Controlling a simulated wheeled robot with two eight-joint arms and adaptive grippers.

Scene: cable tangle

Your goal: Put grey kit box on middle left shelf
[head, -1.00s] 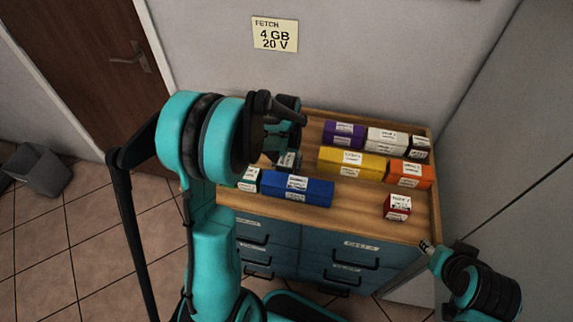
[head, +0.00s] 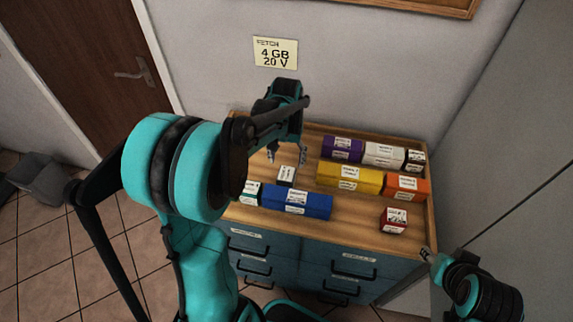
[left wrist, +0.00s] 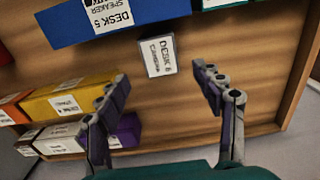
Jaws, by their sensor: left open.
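A small grey box (head: 286,176) with a white label sits on the left part of the wooden top, left of the yellow box and behind the blue one. In the left wrist view the grey box (left wrist: 156,55) reads "DESK 6" and lies just beyond my fingertips. My left gripper (head: 287,155) is open and empty, behind and above the grey box. In the left wrist view both fingers of the left gripper (left wrist: 158,80) show apart, with bare wood between them. My right gripper (head: 428,255) is by the front right corner; its jaws are too small to judge.
A yellow box (head: 349,178), blue box (head: 296,201), orange box (head: 407,187), red box (head: 393,220) and purple box (head: 342,149) stand on the wooden top (head: 350,220). White, black and green boxes stand there too.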

